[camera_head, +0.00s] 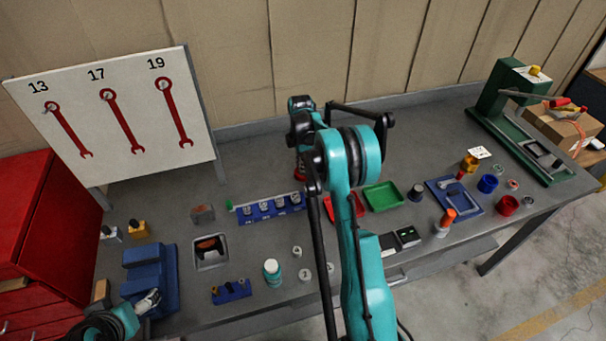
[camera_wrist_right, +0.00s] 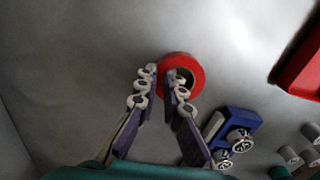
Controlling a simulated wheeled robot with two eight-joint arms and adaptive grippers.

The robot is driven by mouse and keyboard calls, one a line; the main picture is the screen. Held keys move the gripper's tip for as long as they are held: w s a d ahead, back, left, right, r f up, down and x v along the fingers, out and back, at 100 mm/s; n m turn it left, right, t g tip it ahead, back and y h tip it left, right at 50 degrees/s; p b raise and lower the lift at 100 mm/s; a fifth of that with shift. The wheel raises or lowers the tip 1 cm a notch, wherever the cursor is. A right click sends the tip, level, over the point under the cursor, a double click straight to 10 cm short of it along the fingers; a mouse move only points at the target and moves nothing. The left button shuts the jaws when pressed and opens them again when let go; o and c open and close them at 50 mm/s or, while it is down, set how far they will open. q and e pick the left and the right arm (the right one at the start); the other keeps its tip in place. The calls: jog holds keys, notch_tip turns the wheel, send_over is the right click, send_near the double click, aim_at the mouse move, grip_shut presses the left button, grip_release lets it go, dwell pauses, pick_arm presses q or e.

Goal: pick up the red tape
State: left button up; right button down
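The red tape (camera_wrist_right: 197,72) is a ring lying flat on the grey table. In the right wrist view my right gripper (camera_wrist_right: 164,73) is over it, with a gap between the fingertips. One fingertip overlaps the ring near its hole and the other is just outside its left side. I cannot tell whether they touch it. In the head view only a bit of the red tape (camera_head: 299,176) shows below my right gripper (camera_head: 299,160), behind the blue rack. Part of my left gripper (camera_head: 148,302) shows at the lower left, beside a blue vise; its opening is unclear.
The blue rack (camera_head: 262,212) with several metal parts stands just in front of the tape. A red tray (camera_head: 330,207) and a green tray (camera_head: 383,196) lie to its right. The wrench board (camera_head: 112,125) stands at the left. The table behind the tape is mostly clear.

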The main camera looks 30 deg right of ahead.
jog(key=shift+r, duration=0.1)
jog(key=r, duration=0.2)
jog(key=r+p, duration=0.1)
jog(key=r, duration=0.1)
jog(key=shift+s+d+r, duration=0.15)
jog(key=shift+s+r, duration=0.05)
jog(key=shift+r, duration=0.05)
jog(key=s+d+r+p, duration=0.2)
jog(key=s+d+r, duration=0.2)
jog(key=s, duration=0.6)
notch_tip(320, 180, up, 2)
jog(key=shift+d+r, duration=0.15)
jog(key=shift+d, duration=0.2)
